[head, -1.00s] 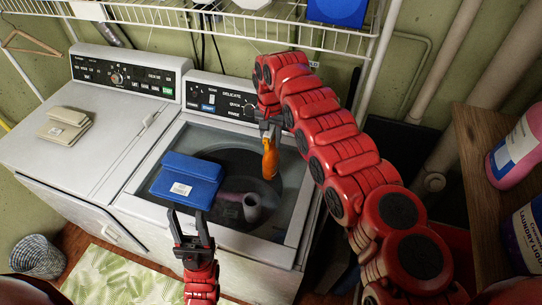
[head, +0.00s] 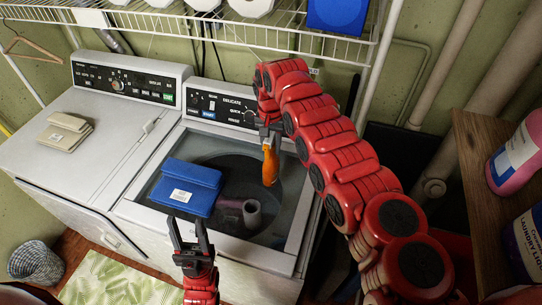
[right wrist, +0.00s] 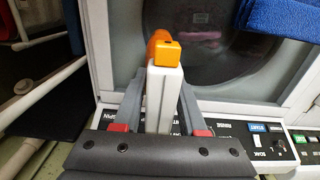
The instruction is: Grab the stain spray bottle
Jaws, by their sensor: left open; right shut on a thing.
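My right gripper (head: 269,132) is shut on an orange and white item (head: 270,165), holding it over the right side of the washer's lid. In the right wrist view the item's white part (right wrist: 164,95) sits between the fingers, with an orange end (right wrist: 165,52) beyond them. No label shows, so I cannot tell whether it is the stain spray bottle. My left gripper (head: 188,232) is open and empty at the washer's front edge, just below a folded blue cloth (head: 187,187).
The washer (head: 280,225) stands right of a white dryer (head: 85,150) with folded beige cloths (head: 66,132). A wooden shelf (head: 477,180) at right holds a pink bottle (head: 515,160) and a purple laundry bottle (head: 528,240). A wire rack (head: 270,40) hangs above.

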